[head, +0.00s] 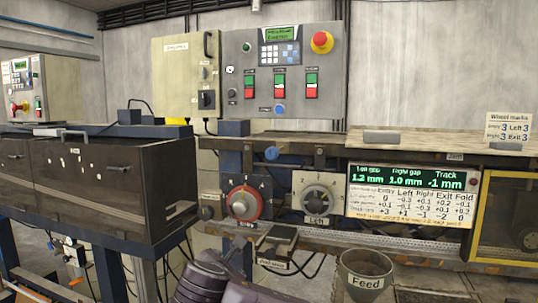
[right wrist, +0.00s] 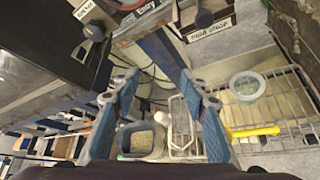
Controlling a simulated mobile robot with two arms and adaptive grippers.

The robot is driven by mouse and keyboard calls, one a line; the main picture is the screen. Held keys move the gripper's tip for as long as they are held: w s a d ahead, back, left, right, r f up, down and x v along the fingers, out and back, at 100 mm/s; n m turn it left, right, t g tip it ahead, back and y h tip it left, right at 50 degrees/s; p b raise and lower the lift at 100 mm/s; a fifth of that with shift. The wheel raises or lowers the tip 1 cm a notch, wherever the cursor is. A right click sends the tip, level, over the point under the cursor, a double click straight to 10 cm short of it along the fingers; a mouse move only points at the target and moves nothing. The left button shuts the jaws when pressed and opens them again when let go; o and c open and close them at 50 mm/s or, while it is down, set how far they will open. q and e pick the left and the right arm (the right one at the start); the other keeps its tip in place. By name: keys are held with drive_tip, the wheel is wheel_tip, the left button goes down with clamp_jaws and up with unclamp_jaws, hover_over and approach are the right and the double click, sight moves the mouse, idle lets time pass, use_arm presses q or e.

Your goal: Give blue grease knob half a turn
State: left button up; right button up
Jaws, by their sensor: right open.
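The blue knob (head: 272,153), which looks like the grease knob, sits on the rail below the worktop's front edge in the head view, above and between the two dials. I cannot make out its pointer or marks, and I cannot identify it in the right wrist view. My right gripper (right wrist: 160,100) is open in the right wrist view, its two blue fingers apart with nothing held between them. It is below the Entry and fold shoe labels, apart from the blue knob. My left gripper is not in view.
A red-ringed Entry dial (head: 242,204) and a Left dial (head: 318,199) sit below the knob. A fold shoe (head: 277,240) juts out underneath. A Feed bin (head: 366,272) stands at the lower right. A wire basket (right wrist: 285,105) holds a tape roll (right wrist: 247,85).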

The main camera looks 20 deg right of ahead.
drive_tip(key=w+d+r+n+t+h, duration=0.2)
drive_tip(key=d+r+h, duration=0.1)
drive_tip(key=r, duration=0.8)
drive_tip(key=h, duration=0.4)
approach(270, 154)
drive_tip(key=x, duration=0.4)
drive_tip(key=shift+t, duration=0.3)
drive_tip(key=p+x, duration=0.3)
drive_tip(key=x, duration=0.3)
drive_tip(key=shift+s+d, duration=0.15)
drive_tip(key=shift+w+d, duration=0.15)
drive_tip(key=shift+w, duration=0.2)
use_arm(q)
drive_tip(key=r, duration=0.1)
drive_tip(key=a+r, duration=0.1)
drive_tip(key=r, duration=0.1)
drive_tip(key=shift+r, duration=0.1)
use_arm(e)
drive_tip(key=shift+f, duration=0.1)
drive_tip(key=shift+c, duration=0.4)
clamp_jaws()
